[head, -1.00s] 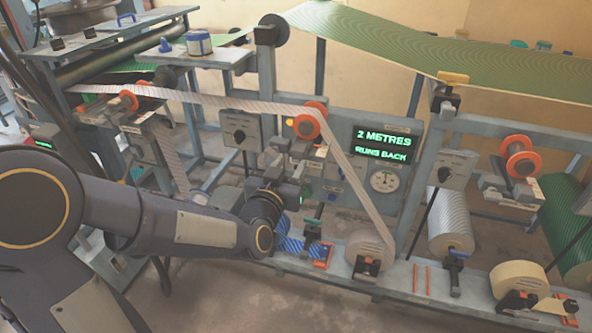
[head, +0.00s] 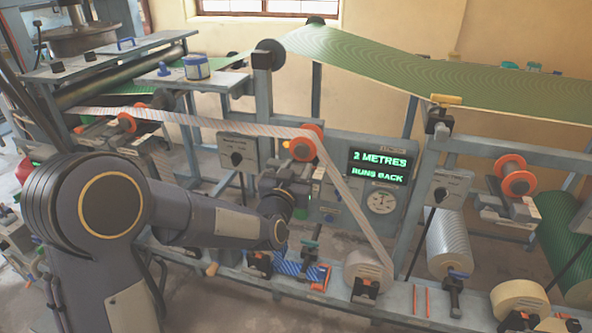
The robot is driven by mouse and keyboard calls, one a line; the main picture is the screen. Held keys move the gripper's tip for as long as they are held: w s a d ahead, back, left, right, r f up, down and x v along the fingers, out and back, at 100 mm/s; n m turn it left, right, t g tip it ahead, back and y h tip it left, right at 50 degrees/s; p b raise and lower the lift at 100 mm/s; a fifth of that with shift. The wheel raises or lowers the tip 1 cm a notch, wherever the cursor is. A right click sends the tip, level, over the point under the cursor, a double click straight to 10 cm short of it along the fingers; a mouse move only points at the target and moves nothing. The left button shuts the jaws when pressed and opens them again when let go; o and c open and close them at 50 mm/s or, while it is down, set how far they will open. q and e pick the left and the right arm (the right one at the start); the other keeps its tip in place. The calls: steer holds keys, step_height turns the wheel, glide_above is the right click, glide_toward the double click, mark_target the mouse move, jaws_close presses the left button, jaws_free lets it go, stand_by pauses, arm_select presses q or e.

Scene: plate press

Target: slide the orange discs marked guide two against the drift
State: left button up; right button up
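Orange discs sit on three guides: a middle pair (head: 306,142) with the striped web (head: 225,127) passing over it, a left pair (head: 127,121) also on the web, and a right pair (head: 515,178) with no web on it. I cannot read which is marked guide two. My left gripper (head: 284,184) is just below the middle discs, at the end of my arm coming from the left. Its fingers are small and partly hidden against the guide's bracket, and I cannot tell whether they touch it. My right gripper is out of view.
A dark display (head: 379,167) reads "2 METRES RUNS BACK", with a round dial (head: 381,202) below it. A paper roll (head: 368,268) stands on the lower rail, beside a blue striped piece (head: 300,262). A green web (head: 440,65) runs above. Frame posts flank the middle guide.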

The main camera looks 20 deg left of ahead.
arm_select(q)
jaws_close()
steer(key=shift+s+f+b, duration=0.1)
steer(key=shift+s+b, duration=0.5)
steer(key=shift+s, duration=0.3)
jaws_free()
steer(key=shift+o, duration=0.5)
steer(key=shift+s, duration=0.15)
steer(key=shift+s, duration=0.1)
steer(key=s, duration=0.7)
steer(key=shift+s+a, duration=0.15)
steer(key=shift+s, duration=0.2)
